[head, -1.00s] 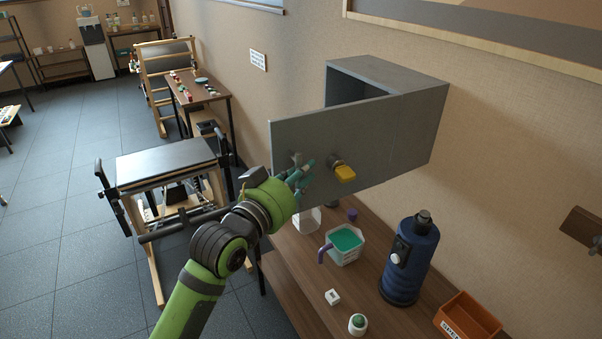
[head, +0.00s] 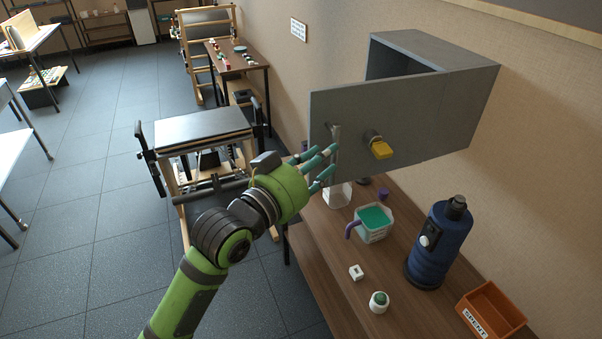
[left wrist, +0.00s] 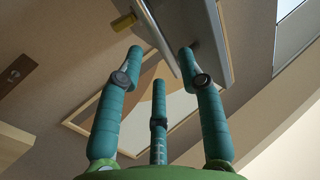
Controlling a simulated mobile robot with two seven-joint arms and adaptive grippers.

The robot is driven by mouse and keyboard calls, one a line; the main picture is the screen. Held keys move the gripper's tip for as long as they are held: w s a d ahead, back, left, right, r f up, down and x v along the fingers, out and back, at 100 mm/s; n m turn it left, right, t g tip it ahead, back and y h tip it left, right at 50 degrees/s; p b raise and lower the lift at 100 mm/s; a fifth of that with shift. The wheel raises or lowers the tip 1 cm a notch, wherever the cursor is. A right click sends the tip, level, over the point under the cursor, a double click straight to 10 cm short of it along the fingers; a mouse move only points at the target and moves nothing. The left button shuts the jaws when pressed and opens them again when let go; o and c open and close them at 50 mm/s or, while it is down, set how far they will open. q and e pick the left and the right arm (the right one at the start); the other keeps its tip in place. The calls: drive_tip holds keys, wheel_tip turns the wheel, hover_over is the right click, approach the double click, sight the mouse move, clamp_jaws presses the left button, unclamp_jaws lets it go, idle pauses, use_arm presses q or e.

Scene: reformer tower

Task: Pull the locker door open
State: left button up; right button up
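The grey wall locker (head: 430,50) is at upper right in the head view. Its grey door (head: 420,115) stands partly open, swung out from the box, with a dark gap behind it. A yellow latch piece (head: 380,149) sticks out of the door's face. A small grey handle (head: 336,136) is near the door's free left edge. My left gripper (head: 328,167) has its teal fingers at that edge, by the handle. In the left wrist view the fingers (left wrist: 160,65) are spread, with the door's thin edge (left wrist: 160,35) showing between them. Whether they touch it cannot be told. My right gripper is not in view.
Below the door is a wooden table (head: 400,270) with a jug of green liquid (head: 373,222), a blue flask (head: 440,242), an orange bin (head: 491,310) and small white items. The floor at left is mostly clear.

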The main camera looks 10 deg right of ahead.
use_arm(q)
drive_tip(key=v, duration=0.6)
drive_tip(key=shift+s+a, duration=0.1)
